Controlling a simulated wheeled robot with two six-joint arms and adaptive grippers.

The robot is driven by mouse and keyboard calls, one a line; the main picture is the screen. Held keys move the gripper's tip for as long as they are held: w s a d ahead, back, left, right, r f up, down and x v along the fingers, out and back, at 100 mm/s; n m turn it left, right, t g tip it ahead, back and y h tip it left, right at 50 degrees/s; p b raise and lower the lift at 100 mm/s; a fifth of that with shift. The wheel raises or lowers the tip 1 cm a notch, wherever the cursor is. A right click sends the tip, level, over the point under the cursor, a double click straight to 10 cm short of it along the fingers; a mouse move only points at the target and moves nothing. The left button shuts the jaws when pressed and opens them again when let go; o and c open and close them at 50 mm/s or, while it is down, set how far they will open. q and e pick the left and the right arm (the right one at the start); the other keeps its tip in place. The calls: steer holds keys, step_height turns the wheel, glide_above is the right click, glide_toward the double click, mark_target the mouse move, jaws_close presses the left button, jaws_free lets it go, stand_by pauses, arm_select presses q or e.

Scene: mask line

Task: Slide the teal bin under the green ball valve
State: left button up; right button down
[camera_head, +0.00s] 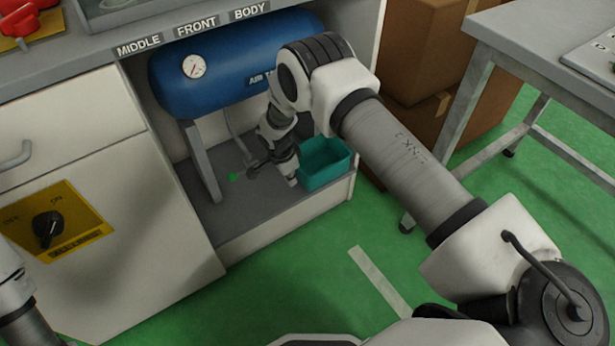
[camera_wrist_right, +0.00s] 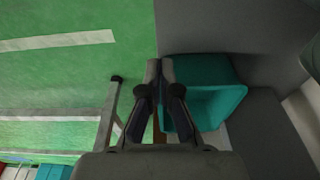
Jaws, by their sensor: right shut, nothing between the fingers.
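The teal bin (camera_head: 325,165) stands on the grey cabinet floor below the blue tank, at the right side of the bay. It also shows in the wrist view (camera_wrist_right: 215,95), open at the top. The green ball valve (camera_head: 232,177) shows as a small green spot at the end of a thin pipe under the tank, left of the bin. My right gripper (camera_head: 291,180) points down just left of the bin, fingers together and empty. In the wrist view its fingertips (camera_wrist_right: 161,66) are close beside the bin wall; I cannot tell whether they touch. My left gripper is outside the view.
The blue air tank (camera_head: 235,65) hangs above the bay, with a grey leg (camera_head: 203,160) at the left. A raised front lip (camera_head: 285,222) edges the cabinet floor. Cardboard boxes (camera_head: 420,45) and a metal table (camera_head: 540,35) stand at the right. Green floor lies in front.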

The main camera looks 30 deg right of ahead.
steer(key=d+b, duration=0.1)
steer(key=d, duration=0.7)
steer(key=w+d+b, duration=0.1)
steer(key=d, duration=0.2)
steer(key=shift+d+b, duration=0.35)
steer(key=shift+d, duration=0.05)
steer(key=shift+d+f+b, duration=0.1)
steer(key=shift+f+b, duration=0.55)
steer(key=shift+s, duration=0.15)
